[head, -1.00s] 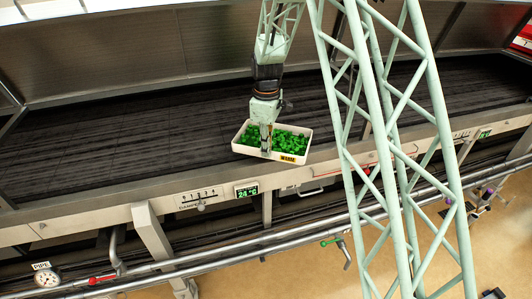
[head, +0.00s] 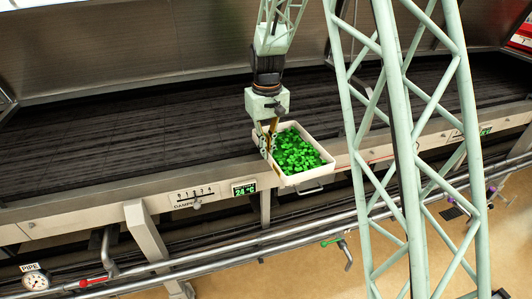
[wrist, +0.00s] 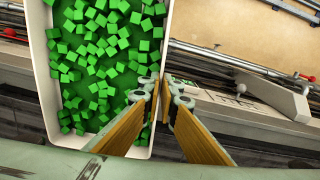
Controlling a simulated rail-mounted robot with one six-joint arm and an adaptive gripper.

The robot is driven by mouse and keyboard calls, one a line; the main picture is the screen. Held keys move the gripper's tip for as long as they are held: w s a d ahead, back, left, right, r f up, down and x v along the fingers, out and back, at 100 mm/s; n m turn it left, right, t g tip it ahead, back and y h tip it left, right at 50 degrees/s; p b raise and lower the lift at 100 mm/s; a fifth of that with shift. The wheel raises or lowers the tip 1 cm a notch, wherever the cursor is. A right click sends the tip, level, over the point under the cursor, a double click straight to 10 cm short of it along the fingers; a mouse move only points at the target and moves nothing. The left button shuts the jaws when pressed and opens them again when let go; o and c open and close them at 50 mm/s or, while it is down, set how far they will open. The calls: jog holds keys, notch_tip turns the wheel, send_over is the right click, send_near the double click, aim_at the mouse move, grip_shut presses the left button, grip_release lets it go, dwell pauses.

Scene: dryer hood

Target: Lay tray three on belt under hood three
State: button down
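A cream tray (head: 308,177) full of green cubes hangs at the front edge of the belt, partly over the metal front rail. It also fills the left of the wrist view (wrist: 40,75). My gripper (head: 268,143) is shut on the tray's side wall, with one finger inside and one outside, as the wrist view shows (wrist: 163,88). The dark ribbed belt (head: 120,135) runs across under the metal hood panels (head: 110,50). The tray's label is not visible now, and no hood number is readable.
The front rail carries a damper scale (head: 196,200) and a 24 °C display (head: 244,189). Below run a pipe with a gauge (head: 34,280) and a green-handled valve (head: 335,241). The belt is bare left of the tray. My lattice column blocks part of the right.

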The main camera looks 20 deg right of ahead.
jog(key=shift+s+m+b, duration=0.3)
jog(key=shift+s+m, duration=0.1)
jog(key=shift+m, duration=0.5)
jog(key=shift+r, duration=0.1)
jog(key=shift+d, duration=0.1)
